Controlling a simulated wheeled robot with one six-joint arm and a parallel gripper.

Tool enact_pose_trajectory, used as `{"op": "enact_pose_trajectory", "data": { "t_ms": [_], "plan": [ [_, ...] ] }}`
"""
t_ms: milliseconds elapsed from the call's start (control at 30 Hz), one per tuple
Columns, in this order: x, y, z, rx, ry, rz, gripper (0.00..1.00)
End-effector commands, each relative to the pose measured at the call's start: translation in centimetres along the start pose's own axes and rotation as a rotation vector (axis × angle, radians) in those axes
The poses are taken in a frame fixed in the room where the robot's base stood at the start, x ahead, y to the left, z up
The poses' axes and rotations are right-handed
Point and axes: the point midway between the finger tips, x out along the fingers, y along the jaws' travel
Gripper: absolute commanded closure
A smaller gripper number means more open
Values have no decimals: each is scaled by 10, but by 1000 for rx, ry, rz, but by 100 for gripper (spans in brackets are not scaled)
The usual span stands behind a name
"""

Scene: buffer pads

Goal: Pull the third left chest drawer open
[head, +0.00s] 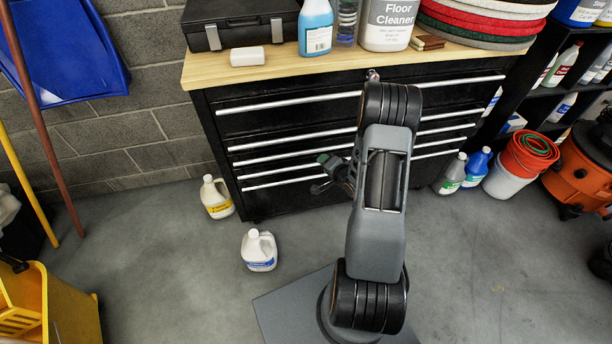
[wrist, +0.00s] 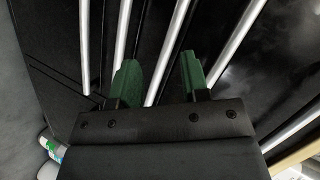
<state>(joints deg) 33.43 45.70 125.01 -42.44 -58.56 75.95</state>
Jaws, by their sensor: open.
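The black tool chest (head: 285,205) has a wood top and long silver bar handles one above another. The third left drawer's handle (head: 275,156) is a thin silver bar on the chest front. My gripper (head: 325,165) is at the chest front, partly hidden by its own wrist and arm. In the wrist view its two green fingers (wrist: 160,80) are open, with one silver handle bar (wrist: 168,45) running between them. By its place it seems to be the third bar from the top. Contact between fingers and bar cannot be told. The drawers look shut.
A white jug with a yellow label (head: 216,197) stands by the chest's left corner. Another white jug (head: 259,250) stands on the floor in front. Bottles and a red bucket (head: 530,153) stand at the right. The floor left of my base is mostly clear.

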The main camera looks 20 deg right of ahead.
Motion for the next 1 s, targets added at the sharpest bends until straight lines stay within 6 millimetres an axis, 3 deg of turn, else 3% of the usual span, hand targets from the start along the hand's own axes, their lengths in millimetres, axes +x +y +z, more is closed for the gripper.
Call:
{"op": "enact_pose_trajectory", "data": {
  "t_ms": [33, 100, 300, 533, 1000],
  "plan": [
    [5, 27, 10, 78, -9, -41, 58],
    [6, 44, 19, 177, -22, -104, 58],
    [3, 72, 35, 359, -51, -223, 58],
    [20, 72, 40, 409, -62, -261, 58],
    [103, 50, 41, 408, -61, -259, 58]
  ]
}}
